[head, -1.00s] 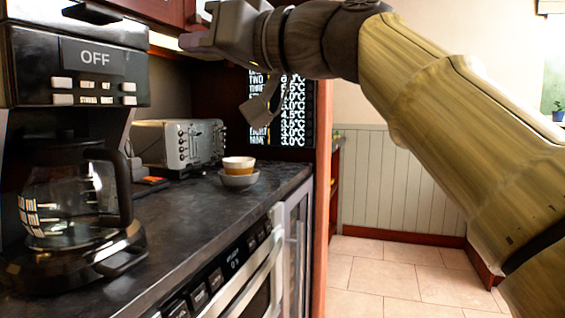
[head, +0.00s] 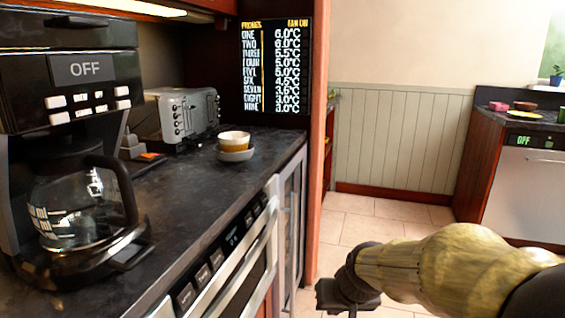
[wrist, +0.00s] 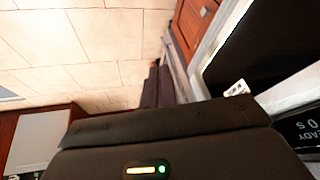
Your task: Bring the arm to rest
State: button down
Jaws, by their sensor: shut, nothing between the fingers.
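My gripper (wrist: 158,72) shows in the wrist view as two dark fingers side by side, shut and empty, above the tiled floor. In the head view my arm enters from the lower right and ends in a dark wrist low in the picture, beyond the counter's front edge. The fingertips cannot be made out there.
The dark counter (head: 190,190) carries a coffee maker (head: 75,150), a toaster (head: 186,118) and a cup in a bowl (head: 234,146). A built-in oven (head: 235,275) is below its front. Open tiled floor (head: 365,225) lies right of it; another counter stands far right.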

jog(key=s+d+f+g+h+p, duration=0.1)
jog(key=s+d+f, duration=0.15)
jog(key=s, duration=0.25)
jog(key=s+d+f+g+p, duration=0.1)
jog(key=s+d+f, duration=0.1)
jog(key=s+f, duration=0.25)
notch_tip(320, 180, up, 38)
jog(key=p, duration=3.7)
jog(key=shift+s+r+p, duration=0.15)
jog(key=shift+p, duration=0.2)
jog(key=shift+a, duration=0.1)
